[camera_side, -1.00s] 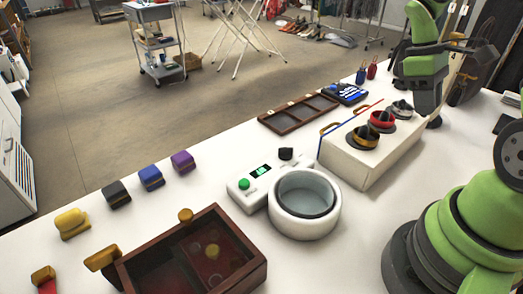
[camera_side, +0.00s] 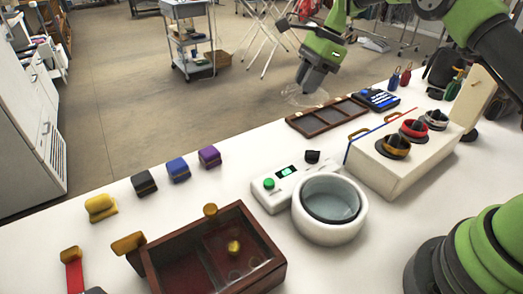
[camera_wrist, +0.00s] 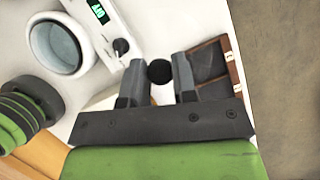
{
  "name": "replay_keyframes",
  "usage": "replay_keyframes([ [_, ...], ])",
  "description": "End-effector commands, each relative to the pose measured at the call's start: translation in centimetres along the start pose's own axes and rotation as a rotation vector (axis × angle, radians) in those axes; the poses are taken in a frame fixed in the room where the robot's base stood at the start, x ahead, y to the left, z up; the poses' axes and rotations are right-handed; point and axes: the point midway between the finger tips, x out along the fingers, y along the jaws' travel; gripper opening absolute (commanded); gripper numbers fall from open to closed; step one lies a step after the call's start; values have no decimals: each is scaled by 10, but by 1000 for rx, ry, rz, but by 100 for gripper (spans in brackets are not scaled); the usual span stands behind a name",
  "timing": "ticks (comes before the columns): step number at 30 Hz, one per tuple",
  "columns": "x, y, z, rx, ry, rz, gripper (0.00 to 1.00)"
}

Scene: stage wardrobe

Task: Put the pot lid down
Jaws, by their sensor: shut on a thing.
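My gripper (camera_side: 312,88) is shut on the pot lid (camera_side: 300,97), a clear glass disc, in the side view. It is held in the air near the table's far edge, by the left end of the brown tray. In the wrist view a round black knob (camera_wrist: 160,71) sits between my gripper's fingers (camera_wrist: 157,75); the glass is hard to make out there. The white pot (camera_side: 329,228) stands uncovered on the table, its grey-blue inside showing. It also shows at the upper left of the wrist view (camera_wrist: 62,45).
A white control unit (camera_side: 272,203) with a green button and display adjoins the pot. The brown divided tray (camera_side: 325,127) lies behind. A dark red box (camera_side: 260,277) stands front left.

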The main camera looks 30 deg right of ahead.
Motion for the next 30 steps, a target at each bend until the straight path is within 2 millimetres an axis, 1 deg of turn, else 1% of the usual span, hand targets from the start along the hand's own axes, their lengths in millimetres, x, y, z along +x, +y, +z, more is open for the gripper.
replay_keyframes([
  [1,6,-2,17,57,0,-26,0],
  [3,13,-6,37,150,0,-65,0],
  [6,22,-8,61,259,1,-111,0],
  [9,28,-9,79,343,1,-144,0],
  [13,33,-9,96,421,2,-176,0],
  [14,37,-9,96,433,4,-178,0],
  [15,48,-8,89,434,8,-173,0],
  [23,86,-8,72,435,6,-173,0],
  [27,113,-8,61,433,7,-174,0],
  [30,128,-8,54,433,6,-175,0],
])
